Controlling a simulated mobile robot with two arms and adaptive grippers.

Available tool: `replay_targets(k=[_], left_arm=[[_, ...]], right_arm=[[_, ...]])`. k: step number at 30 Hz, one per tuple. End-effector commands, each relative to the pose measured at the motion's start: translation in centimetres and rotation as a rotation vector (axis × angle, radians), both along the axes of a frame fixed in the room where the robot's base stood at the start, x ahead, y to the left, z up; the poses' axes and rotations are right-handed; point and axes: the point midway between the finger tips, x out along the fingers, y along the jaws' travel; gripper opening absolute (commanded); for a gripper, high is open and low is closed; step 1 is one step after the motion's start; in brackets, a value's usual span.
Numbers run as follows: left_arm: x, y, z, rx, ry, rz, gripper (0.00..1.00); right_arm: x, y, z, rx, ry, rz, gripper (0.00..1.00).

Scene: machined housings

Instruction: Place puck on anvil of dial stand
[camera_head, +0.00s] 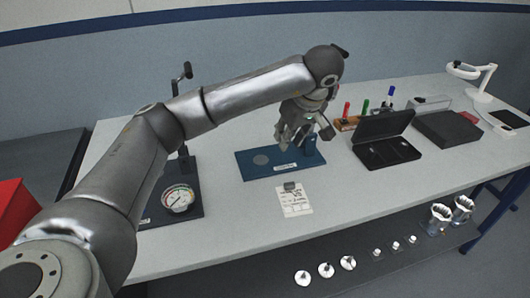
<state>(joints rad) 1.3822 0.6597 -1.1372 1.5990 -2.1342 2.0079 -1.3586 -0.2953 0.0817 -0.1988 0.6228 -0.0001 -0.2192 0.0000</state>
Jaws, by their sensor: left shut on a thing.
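My left gripper (287,140) points down above the blue plate (285,168). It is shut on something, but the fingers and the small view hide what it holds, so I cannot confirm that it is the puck. A flat grey round spot (261,159) shows on the blue plate, left of the fingers. A dial with a white face (177,198) sits on a black base (190,216) at the left. A dark upright post (185,85) rises behind my left arm, which hides much of that area. I cannot make out an anvil there. My right gripper is not in view.
A white card (294,202) with a small dark item lies in front of the plate. An open black case (388,152), coloured markers (346,110), a dark box (447,128) and a white lamp (474,78) stand to the right. Metal parts (326,270) sit on a lower shelf.

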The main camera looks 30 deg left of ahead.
Motion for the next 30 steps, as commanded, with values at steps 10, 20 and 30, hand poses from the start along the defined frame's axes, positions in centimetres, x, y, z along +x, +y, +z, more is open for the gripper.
replay_targets(k=[10,20,30], left_arm=[[1.6,6.8,-5.0,0.001,0.003,0.002,0.00],[2.2,9.1,-7.9,0.000,0.002,0.003,0.00],[2.2,9.0,-10.9,-0.001,-0.001,-0.002,0.00]], right_arm=[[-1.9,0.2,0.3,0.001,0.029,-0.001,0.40],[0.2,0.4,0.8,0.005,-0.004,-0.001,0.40],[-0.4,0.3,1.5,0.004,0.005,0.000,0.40]])
